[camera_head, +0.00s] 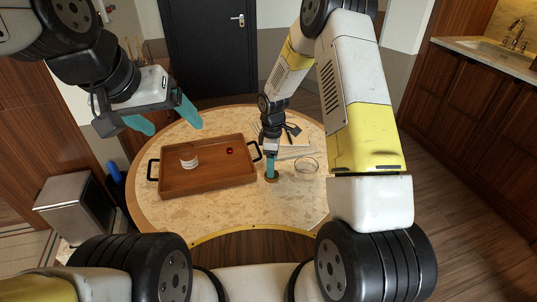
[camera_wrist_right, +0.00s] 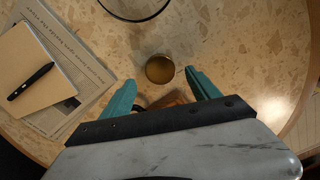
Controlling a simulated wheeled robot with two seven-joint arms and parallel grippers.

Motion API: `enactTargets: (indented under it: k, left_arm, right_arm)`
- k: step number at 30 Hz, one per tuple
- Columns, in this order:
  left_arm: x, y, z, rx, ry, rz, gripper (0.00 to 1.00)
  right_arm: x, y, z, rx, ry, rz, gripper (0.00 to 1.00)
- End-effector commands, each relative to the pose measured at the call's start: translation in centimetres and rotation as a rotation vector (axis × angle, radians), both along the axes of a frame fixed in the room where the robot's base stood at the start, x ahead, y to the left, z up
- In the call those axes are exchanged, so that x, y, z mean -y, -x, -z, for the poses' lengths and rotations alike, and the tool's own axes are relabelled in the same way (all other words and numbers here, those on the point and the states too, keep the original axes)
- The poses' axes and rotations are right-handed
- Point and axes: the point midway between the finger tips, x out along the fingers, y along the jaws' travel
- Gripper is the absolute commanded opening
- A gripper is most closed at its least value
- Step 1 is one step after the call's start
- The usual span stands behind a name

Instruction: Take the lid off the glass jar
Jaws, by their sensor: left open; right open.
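The glass jar (camera_head: 306,166) stands on the right part of the round table, clear and with an open top. Part of its round rim (camera_wrist_right: 150,17) shows at the top of the right wrist view. A small brown wooden disc, seemingly the lid (camera_head: 271,179), is on the table left of the jar, apart from it. My right gripper (camera_head: 271,168) points down just over this disc. In the right wrist view, its open fingers (camera_wrist_right: 162,92) stand either side of a round brown top (camera_wrist_right: 160,70); wood below is partly hidden. My left gripper (camera_head: 163,118) is open and empty, high at left.
A wooden tray (camera_head: 205,183) with black handles holds a small white-banded container (camera_head: 189,159) and a red item (camera_head: 229,150). A notepad with a pen (camera_wrist_right: 40,75) lies on paper behind the jar. The table's front is clear.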

Motion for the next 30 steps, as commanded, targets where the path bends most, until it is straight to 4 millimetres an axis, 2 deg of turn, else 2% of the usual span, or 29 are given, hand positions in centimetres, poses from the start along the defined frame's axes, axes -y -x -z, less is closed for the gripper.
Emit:
enactTargets:
  k: [1,6,14,17,20,23,27,30]
  left_arm:
    - [0.0,0.0,0.0,0.0,0.0,0.0,0.8]
    - [0.0,0.0,0.0,0.0,0.0,0.0,0.8]
    - [0.0,0.0,0.0,0.0,0.0,0.0,0.8]
    - [0.0,0.0,0.0,0.0,0.0,0.0,0.8]
    - [0.0,0.0,0.0,0.0,0.0,0.0,0.8]
    - [0.0,0.0,0.0,0.0,0.0,0.0,0.8]
    - [0.0,0.0,0.0,0.0,0.0,0.0,0.8]
    - [0.0,0.0,0.0,0.0,0.0,0.0,0.8]
  right_arm:
    - [0.1,-0.1,-1.4,0.004,0.0,0.001,0.71]
    - [0.0,0.0,-4.7,0.003,0.0,0.0,0.71]
    - [0.1,0.1,-7.6,0.004,0.0,0.009,0.71]
    - [0.6,0.4,-9.9,0.027,-0.004,0.057,0.71]
    - [1.5,1.4,-14.0,0.071,-0.018,0.16,0.71]
    - [2.7,3.5,-19.0,0.124,-0.045,0.301,0.71]
    - [4.2,7.4,-24.9,0.193,-0.103,0.508,0.71]
    - [5.1,10.6,-28.4,0.237,-0.157,0.653,0.71]
